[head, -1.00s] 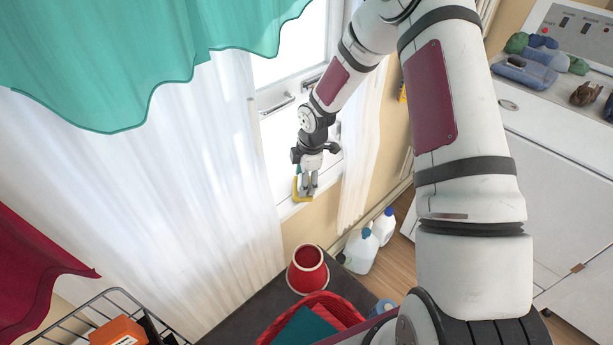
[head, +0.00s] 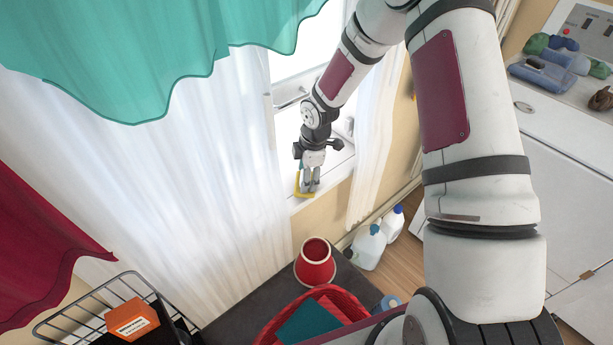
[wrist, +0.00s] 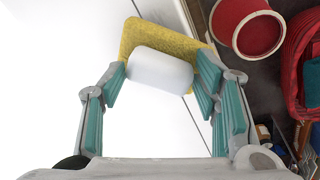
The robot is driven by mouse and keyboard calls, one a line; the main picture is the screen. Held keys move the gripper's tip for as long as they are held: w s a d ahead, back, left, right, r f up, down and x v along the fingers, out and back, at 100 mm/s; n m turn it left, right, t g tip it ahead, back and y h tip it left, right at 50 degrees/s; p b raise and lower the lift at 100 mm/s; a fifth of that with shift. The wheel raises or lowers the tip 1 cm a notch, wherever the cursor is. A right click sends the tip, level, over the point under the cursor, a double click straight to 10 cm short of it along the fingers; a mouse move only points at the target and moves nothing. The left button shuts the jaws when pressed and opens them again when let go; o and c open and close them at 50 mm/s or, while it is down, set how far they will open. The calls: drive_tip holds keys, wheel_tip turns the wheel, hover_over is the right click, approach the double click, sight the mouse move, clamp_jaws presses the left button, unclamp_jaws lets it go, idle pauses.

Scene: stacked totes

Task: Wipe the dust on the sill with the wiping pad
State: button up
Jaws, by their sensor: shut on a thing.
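The wiping pad is yellow with a white block on top; its yellow part (wrist: 158,38) and white block (wrist: 160,68) show in the wrist view. My gripper (head: 310,188) points down at the window, its fingers closed on either side of the white block, as the wrist view (wrist: 160,82) also shows. In the head view a yellow edge of the pad (head: 299,186) shows left of the fingers, at the white sill (head: 335,176). I cannot tell whether the pad touches the sill. The sill fills much of the wrist view (wrist: 150,135) as bright white; I cannot make out dust.
A white curtain (head: 215,190) hangs close left of my gripper, another (head: 378,150) to the right. Below the sill stand a red pot (head: 315,264), a red basket (head: 268,330) and white jugs (head: 367,247). A wire basket (head: 75,322) is at lower left.

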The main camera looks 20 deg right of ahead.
drive_tip(key=shift+r+p, duration=1.15)
drive_tip(key=shift+r, duration=1.15)
drive_tip(key=shift+r+p, duration=0.8)
drive_tip(key=shift+r, duration=0.75)
drive_tip(key=shift+a+f, duration=0.1)
